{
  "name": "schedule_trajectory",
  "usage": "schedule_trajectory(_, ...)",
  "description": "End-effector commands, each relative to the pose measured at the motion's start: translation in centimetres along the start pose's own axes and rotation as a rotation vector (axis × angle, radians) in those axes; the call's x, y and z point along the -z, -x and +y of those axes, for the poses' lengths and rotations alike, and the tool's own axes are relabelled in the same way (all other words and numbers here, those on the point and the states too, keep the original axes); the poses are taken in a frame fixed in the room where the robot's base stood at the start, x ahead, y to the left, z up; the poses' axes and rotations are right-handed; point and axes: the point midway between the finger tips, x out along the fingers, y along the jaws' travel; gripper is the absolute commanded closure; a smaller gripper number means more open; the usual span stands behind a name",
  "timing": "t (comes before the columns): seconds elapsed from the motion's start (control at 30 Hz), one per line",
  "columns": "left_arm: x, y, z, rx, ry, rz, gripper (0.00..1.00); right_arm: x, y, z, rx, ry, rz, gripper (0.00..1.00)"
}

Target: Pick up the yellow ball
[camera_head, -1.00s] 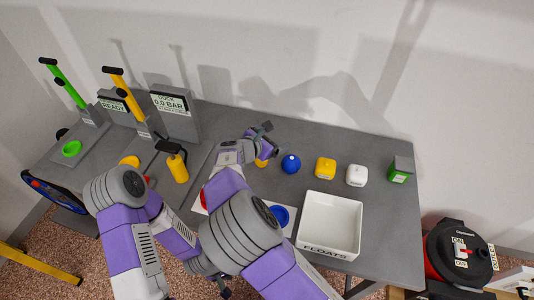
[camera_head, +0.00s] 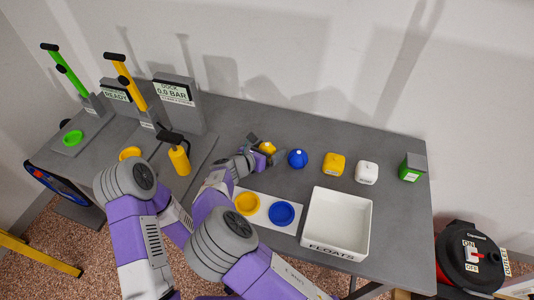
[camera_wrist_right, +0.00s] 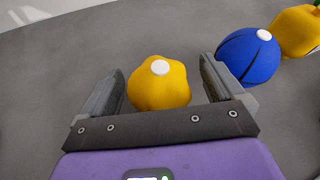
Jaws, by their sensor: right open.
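The yellow ball (camera_head: 267,147) sits on the grey bench, left of the blue ball. In the right wrist view the yellow ball (camera_wrist_right: 160,86) is lumpy, with a white disc on top. My right gripper (camera_head: 266,149) is open around it. One finger is on each side of the ball, with a gap showing on both sides in the wrist view (camera_wrist_right: 162,88). My left arm shows at the left of the head view, but its gripper is not in view.
Beside the right finger is a blue ball (camera_head: 298,159). A white FLOATS bin (camera_head: 336,250) stands in front. A plate with a yellow dish (camera_head: 247,203) and blue dish (camera_head: 282,213) lies nearer.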

Motion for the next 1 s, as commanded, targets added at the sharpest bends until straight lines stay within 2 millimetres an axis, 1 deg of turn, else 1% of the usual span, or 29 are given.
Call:
schedule_trajectory(0.2, 0.0, 0.0, 0.0, 0.0, 0.0, 0.0, 0.57, -0.1, -0.1, 0.1, -0.003, -0.001, 0.0, 0.05)
schedule_trajectory(0.57, 0.0, 0.0, 0.0, 0.0, 0.0, 0.0, 0.57, -0.1, -0.1, 0.1, -0.002, -0.001, 0.0, 0.6)
schedule_trajectory(0.6, 0.0, 0.0, 0.0, 0.0, 0.0, 0.0, 0.57, -0.1, -0.1, 0.1, -0.003, -0.001, 0.0, 0.61)
schedule_trajectory(0.77, 0.0, 0.0, 0.0, 0.0, 0.0, 0.0, 0.57, -0.1, -0.1, 0.1, -0.003, -0.001, 0.0, 0.61)
schedule_trajectory(0.83, 0.0, 0.1, 0.1, 0.0, 0.0, 0.0, 0.57, -0.4, 0.0, 0.0, -0.003, -0.002, 0.0, 0.61)
schedule_trajectory(0.93, 0.0, 0.7, 0.2, 0.0, 0.0, 0.0, 0.57, -1.6, 0.5, -0.2, -0.003, -0.004, 0.001, 0.61)
schedule_trajectory(1.0, -0.1, 1.2, 0.4, 0.0, 0.0, 0.0, 0.57, -2.8, 1.0, -0.4, -0.004, -0.005, 0.001, 0.61)
